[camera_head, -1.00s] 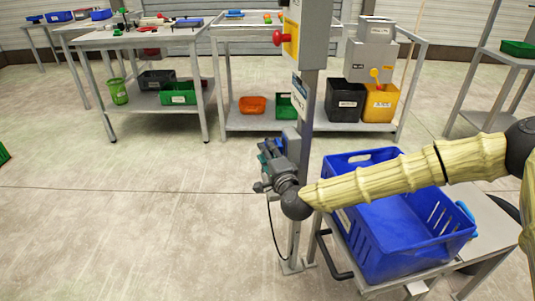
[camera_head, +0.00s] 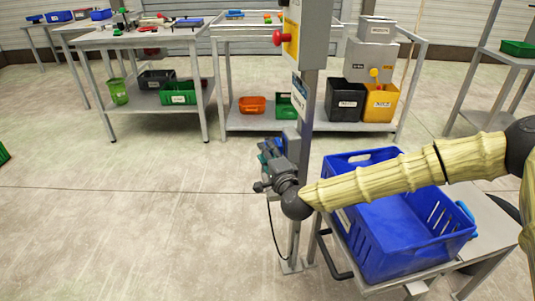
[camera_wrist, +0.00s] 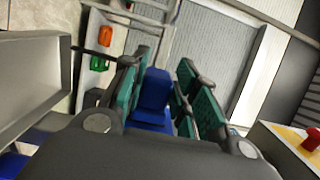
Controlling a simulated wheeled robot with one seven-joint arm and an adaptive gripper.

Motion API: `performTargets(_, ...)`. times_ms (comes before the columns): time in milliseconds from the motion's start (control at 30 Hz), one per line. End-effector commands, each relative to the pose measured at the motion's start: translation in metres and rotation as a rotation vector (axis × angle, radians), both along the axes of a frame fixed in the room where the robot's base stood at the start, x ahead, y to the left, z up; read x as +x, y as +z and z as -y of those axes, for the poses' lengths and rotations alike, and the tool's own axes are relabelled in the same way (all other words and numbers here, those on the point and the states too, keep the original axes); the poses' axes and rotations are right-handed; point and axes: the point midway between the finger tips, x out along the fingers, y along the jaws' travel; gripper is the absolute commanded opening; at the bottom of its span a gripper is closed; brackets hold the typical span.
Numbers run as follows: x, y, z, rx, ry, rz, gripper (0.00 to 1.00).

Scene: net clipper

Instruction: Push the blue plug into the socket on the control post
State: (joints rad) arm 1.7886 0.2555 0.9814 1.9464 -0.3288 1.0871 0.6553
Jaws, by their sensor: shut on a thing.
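My gripper (camera_head: 268,160) is beside the grey control post (camera_head: 308,105), at its left in the head view. In the wrist view its teal finger pads (camera_wrist: 165,95) stand on both sides of a blue body, the blue plug (camera_wrist: 153,95), and are shut on it. I cannot tell whether plug and socket touch. A dark cable (camera_head: 269,230) hangs below the gripper.
A blue crate (camera_head: 365,215) stands on a trolley right of the post, under my arm. A red button on a yellow box (camera_head: 290,40) is higher on the post. Workbenches with bins stand behind.

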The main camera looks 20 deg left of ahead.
Motion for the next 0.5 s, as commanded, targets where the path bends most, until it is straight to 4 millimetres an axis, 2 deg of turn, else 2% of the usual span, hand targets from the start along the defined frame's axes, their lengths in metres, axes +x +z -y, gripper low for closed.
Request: performTargets(500, 0.0035, 0.0003, 0.0061, 0.001, 0.000, 0.001, 0.01)
